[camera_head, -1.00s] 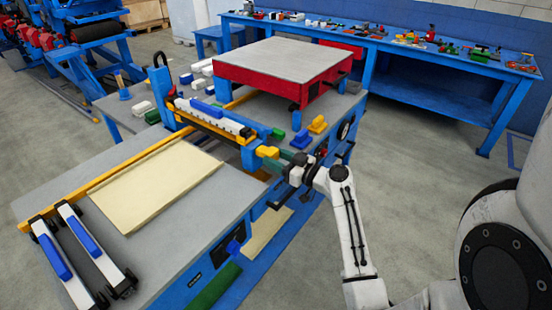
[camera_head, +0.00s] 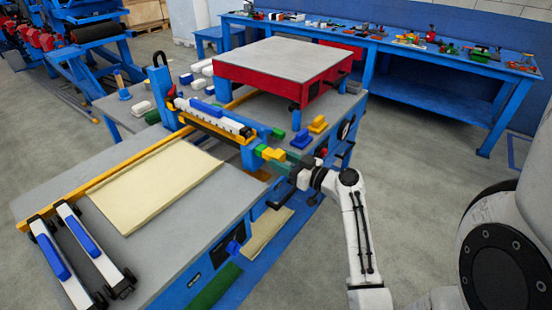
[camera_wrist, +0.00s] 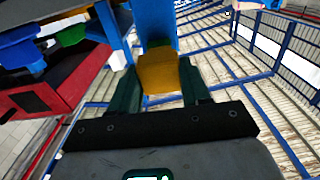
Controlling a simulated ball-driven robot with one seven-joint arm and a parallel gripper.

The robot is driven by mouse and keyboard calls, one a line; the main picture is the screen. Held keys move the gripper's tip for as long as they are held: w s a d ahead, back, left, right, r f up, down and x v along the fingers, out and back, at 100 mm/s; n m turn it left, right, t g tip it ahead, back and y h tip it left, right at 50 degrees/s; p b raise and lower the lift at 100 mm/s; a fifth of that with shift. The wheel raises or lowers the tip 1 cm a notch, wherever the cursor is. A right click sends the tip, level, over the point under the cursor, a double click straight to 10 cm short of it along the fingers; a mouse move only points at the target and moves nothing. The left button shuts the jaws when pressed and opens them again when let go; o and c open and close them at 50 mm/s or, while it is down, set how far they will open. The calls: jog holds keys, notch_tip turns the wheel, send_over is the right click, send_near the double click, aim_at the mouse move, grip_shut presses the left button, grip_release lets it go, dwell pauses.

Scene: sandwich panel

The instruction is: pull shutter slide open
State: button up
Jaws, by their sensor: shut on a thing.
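The yellow handle block (camera_head: 273,154) sticks out from the right end of the shutter's crossbar on the blue bench. A green piece (camera_head: 261,149) shows between it and the bar. My gripper (camera_head: 286,162), with dark green fingers, is shut on the yellow handle from the right. In the wrist view my gripper (camera_wrist: 160,82) has one finger on each side of the yellow handle (camera_wrist: 158,72), with a blue bar (camera_wrist: 155,25) behind it. The white-topped crossbar (camera_head: 208,117) with a blue grip spans the bench. The fingers partly hide the handle.
A cream sheet (camera_head: 150,185) lies on the grey bench top, with two white rails (camera_head: 90,250) at left. A red box (camera_head: 285,70) stands behind the crossbar. Yellow and green blocks (camera_head: 318,124) sit nearby. The floor to the right is open.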

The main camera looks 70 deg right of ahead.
jog(key=shift+b+v, duration=0.3)
jog(key=shift+v, duration=0.9)
jog(key=o, duration=0.9)
jog(key=shift+b+v, duration=1.2)
jog(key=shift+v, duration=3.3)
jog(key=shift+d, duration=0.1)
jog(key=w+a+f+n+g+y, duration=0.1)
jog(key=w+a+f+g+y, duration=0.25)
jog(key=a+f, duration=0.5)
jog(key=w+a+f+n+g+y, duration=0.1)
jog(key=w+a+f+g+y, duration=0.3)
jog(key=a, duration=0.7)
jog(key=s+a+f+g+h, duration=0.1)
jog(key=s+a+g, duration=0.2)
jog(key=s+a+f+g+h, duration=0.1)
jog(key=s+a+f+g, duration=0.1)
jog(key=s+a+g, duration=0.1)
jog(key=s+a+f+g+h, duration=0.1)
jog(key=s+a+f+g, duration=0.1)
jog(key=s+a+g, duration=0.1)
jog(key=shift+s+a, duration=0.7)
jog(key=shift+s, duration=0.15)
